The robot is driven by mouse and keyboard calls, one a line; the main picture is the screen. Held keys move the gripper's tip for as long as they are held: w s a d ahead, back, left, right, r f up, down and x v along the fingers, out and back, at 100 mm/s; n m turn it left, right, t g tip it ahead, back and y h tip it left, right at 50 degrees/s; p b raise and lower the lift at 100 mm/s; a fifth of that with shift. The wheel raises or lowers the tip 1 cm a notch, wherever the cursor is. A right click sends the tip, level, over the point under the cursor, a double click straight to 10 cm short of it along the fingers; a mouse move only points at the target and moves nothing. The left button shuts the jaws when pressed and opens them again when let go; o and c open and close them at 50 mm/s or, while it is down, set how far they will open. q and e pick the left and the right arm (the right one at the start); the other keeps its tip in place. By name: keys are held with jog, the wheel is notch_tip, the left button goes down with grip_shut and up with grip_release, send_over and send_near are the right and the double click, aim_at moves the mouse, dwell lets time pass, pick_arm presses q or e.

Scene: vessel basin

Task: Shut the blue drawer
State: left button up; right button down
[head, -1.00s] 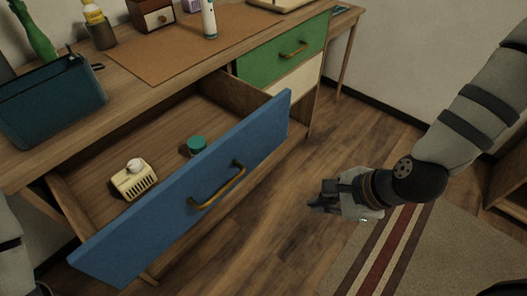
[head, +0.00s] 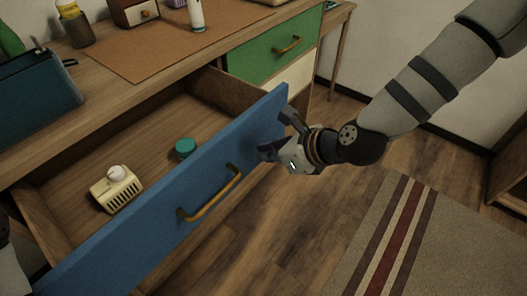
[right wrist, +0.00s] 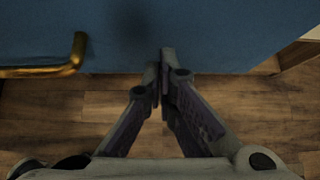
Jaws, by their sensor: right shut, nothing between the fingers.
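The blue drawer (head: 165,225) is pulled far out of the wooden desk, with a brass handle (head: 210,194) on its front. Inside lie a cream slotted box with a white knob (head: 116,189) and a teal round item (head: 186,148). My right gripper (head: 268,150) is shut and empty, close to the drawer front near its right end. In the right wrist view its fingertips (right wrist: 162,60) meet in front of the blue panel, right of the handle; I cannot tell whether they touch it. My left gripper is not in view; only a bit of arm shows at the left edge.
A green drawer (head: 274,46) is shut beside the blue one. The desktop holds a teal bin (head: 38,102), a brown mat (head: 150,50) and a white bottle (head: 196,14). The wooden floor and striped rug (head: 440,240) are clear.

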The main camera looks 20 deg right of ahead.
jog(key=shift+w+a, duration=0.25)
jog(key=shift+w, duration=0.15)
